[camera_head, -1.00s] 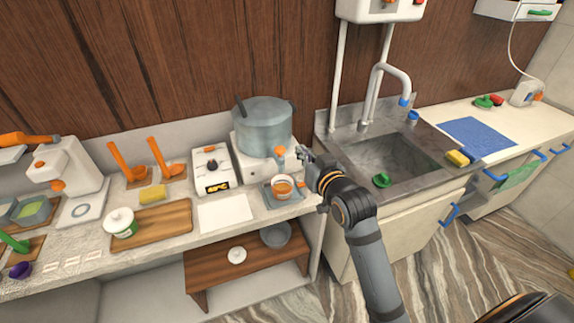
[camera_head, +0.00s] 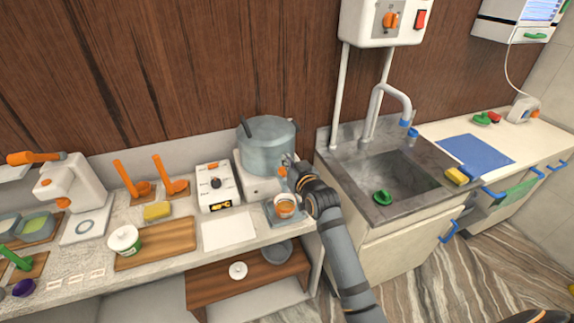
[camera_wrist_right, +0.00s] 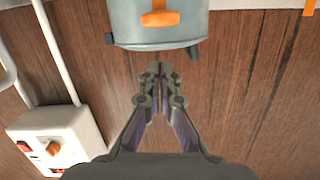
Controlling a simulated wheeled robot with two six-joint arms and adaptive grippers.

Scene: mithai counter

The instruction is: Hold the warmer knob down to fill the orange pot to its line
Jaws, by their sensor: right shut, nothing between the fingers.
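The warmer is a grey steel vessel (camera_head: 267,147) on a white base (camera_head: 259,184). The small orange-and-white pot (camera_head: 285,206) stands below the knob on a blue-grey tray (camera_head: 270,211). Its line and fill level are too small to tell. My left gripper is not in view.
A white box with a dark knob (camera_head: 214,186) stands left of the warmer, with a white sheet (camera_head: 228,230) in front. The sink (camera_head: 396,178) with its tap (camera_head: 396,92) is to the right. A shelf (camera_head: 214,286) is below the counter.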

